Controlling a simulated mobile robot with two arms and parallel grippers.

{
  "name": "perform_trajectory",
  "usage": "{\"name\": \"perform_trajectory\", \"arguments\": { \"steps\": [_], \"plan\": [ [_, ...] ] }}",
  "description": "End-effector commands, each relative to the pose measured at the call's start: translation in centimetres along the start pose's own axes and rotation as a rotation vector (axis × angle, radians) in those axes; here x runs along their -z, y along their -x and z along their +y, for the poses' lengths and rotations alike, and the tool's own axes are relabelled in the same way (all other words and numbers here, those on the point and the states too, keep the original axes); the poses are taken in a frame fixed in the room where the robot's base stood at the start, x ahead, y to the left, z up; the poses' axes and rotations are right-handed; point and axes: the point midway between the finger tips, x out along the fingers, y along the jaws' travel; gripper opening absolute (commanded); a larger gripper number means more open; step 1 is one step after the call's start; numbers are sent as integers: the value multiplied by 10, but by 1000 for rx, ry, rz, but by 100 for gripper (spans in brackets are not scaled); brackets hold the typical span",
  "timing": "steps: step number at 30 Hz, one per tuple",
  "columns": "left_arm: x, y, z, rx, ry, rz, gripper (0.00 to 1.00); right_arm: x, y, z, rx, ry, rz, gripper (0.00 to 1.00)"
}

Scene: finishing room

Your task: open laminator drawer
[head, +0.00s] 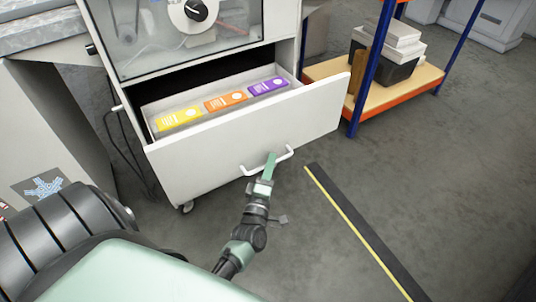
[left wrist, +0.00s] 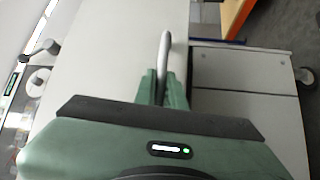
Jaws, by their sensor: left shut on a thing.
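The laminator drawer (head: 250,130) is a white drawer low in the laminator cabinet (head: 140,60), and it stands pulled well out. Inside lie a yellow packet (head: 178,119), an orange packet (head: 225,101) and a purple packet (head: 268,87) in a row. A white bar handle (head: 248,171) is on its front. My left gripper (head: 270,164) is shut on the handle. In the left wrist view the fingers of the left gripper (left wrist: 162,88) close around the handle (left wrist: 164,55). My right gripper is not in view.
An orange and blue shelf rack (head: 372,85) with boxes stands to the right of the drawer. A black and yellow floor strip (head: 360,230) runs along the floor at right. A grey machine (head: 50,130) stands at left. The floor ahead of the drawer is mostly clear.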

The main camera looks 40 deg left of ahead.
Motion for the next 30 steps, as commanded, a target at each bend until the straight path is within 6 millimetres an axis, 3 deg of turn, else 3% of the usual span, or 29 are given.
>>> {"name": "perform_trajectory", "arguments": {
  "steps": [8, 9, 10, 20, 30],
  "plan": [
    [-1, 1, -2, 4, -1, -2, 0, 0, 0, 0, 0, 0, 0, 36],
    [-1, 1, -2, 4, -1, -2, 16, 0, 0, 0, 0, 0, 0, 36],
    [-1, 1, -2, 4, -1, -2, 20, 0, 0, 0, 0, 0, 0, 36],
    [0, 2, -1, 2, 0, -1, 20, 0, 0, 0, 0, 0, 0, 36],
    [0, 53, -1, 5, 0, -1, 20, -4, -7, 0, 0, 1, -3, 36]
  ]
}}
